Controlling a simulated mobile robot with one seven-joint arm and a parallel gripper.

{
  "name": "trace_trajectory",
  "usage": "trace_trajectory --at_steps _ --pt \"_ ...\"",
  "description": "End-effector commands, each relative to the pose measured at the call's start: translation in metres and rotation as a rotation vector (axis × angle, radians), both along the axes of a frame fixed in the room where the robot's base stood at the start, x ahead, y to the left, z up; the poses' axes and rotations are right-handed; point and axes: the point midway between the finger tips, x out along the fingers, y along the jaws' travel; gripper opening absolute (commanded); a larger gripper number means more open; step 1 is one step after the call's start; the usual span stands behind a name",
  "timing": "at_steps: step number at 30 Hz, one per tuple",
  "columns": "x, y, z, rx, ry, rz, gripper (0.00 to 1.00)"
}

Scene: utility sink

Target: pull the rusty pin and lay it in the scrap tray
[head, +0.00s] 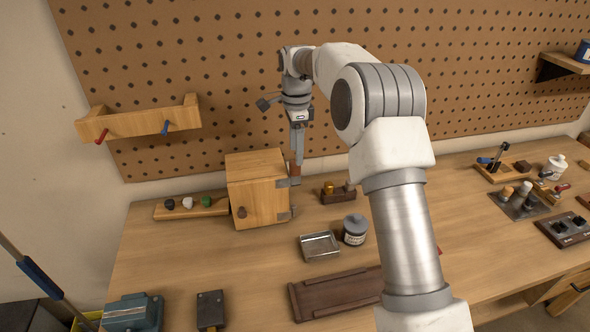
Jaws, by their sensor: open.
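A wooden box (258,187) stands on the bench against the pegboard, with grey hinges on its right edge. The rusty pin (295,170) shows as a small reddish-brown upright piece at the upper hinge (290,182). My gripper (298,152) points straight down over that hinge, with its open fingers at or just above the pin's top. From this angle I cannot tell whether they touch the pin or straddle it. The scrap tray, a small shallow metal tray (319,257), sits on the bench in front and to the right of the box; it looks empty.
A grey-lidded jar (354,230) stands right beside the tray. A small block holder (338,194) is right of the box, and a rack with knobs (190,207) is left of it. A dark wooden board (335,294) lies in front. My arm covers the bench's middle right.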

Motion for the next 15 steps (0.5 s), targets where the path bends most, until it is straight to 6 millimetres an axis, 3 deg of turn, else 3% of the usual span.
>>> trace_trajectory --at_steps 8,15 --pt "0.0 0.001 -0.023 0.001 0.001 0.001 0.72" --pt "0.003 0.003 -0.057 0.0 0.003 0.001 0.72"
